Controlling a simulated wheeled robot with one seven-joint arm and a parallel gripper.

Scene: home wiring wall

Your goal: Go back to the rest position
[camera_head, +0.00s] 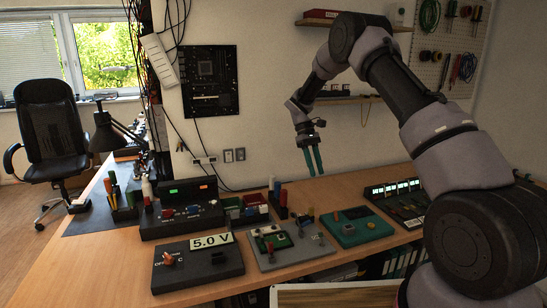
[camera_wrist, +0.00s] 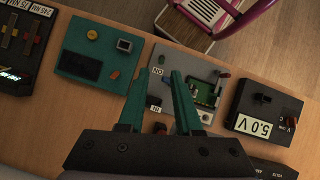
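My gripper (camera_head: 315,173) hangs in the air above the workbench (camera_head: 100,265), pointing down, in the head view. Its two teal fingers are apart with nothing between them. In the wrist view the gripper (camera_wrist: 159,77) also shows open and empty, above a grey board (camera_wrist: 206,72) with a green module. My arm reaches in from the right and bends over at the top.
On the bench are a black 5.0 V box (camera_head: 197,262), a teal box (camera_head: 356,227), a black panel with lit displays (camera_head: 400,203) and a black supply unit (camera_head: 182,210). Wall shelves (camera_head: 350,99) stand behind my arm. An office chair (camera_head: 46,135) is at left.

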